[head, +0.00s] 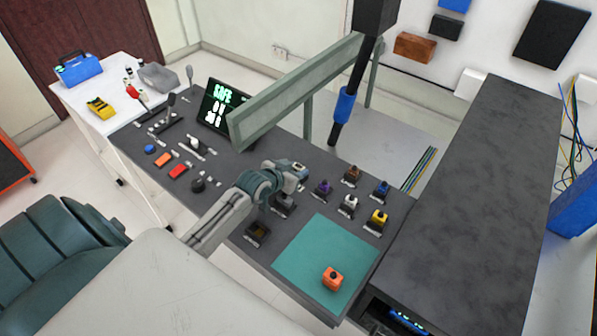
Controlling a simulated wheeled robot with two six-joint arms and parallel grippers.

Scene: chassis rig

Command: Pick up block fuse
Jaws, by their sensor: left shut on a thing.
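My left gripper (301,178) is above the dark bench, left of the purple block fuse (322,188). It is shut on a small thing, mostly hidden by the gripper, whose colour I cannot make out. Brown (352,175), blue (381,189), white (348,204) and yellow (377,219) block fuses stand on the bench to the right. A dark grey block (284,205) stands just below the gripper. An orange block fuse (332,278) lies on the teal mat (310,252). A dark holder (257,233) sits left of the mat. My right gripper is not in view.
A black pole with a blue sleeve (344,106) hangs behind the fuses. A green-grey beam (290,95) spans the back. Buttons and levers (178,171) fill the bench's left side, near a screen (217,107). A tall dark cabinet (470,200) bounds the right.

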